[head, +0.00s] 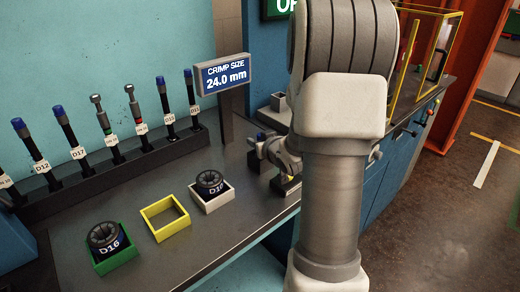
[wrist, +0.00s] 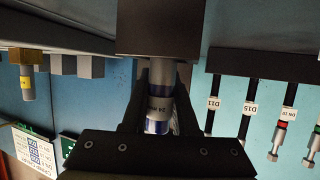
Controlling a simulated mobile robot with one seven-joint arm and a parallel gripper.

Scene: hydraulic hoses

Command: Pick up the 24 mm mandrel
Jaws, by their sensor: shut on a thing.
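In the wrist view, a grey cylindrical mandrel (wrist: 158,104) with a pale printed label and a blue band stands between the two dark fingers of my gripper (wrist: 162,80). The fingers are shut on it; the label is too small to read surely. Its far end meets a dark block (wrist: 160,30), and I cannot tell whether it is still seated there. The mandrel cannot be made out there.
A sign (head: 223,74) reads crimp size 24.0 mm. A rack (head: 110,172) holds several labelled rods. On the bench (head: 225,232) are a green tray (head: 112,262) with D16, an empty yellow tray (head: 150,233) and a white tray (head: 213,205) with a dark round die.

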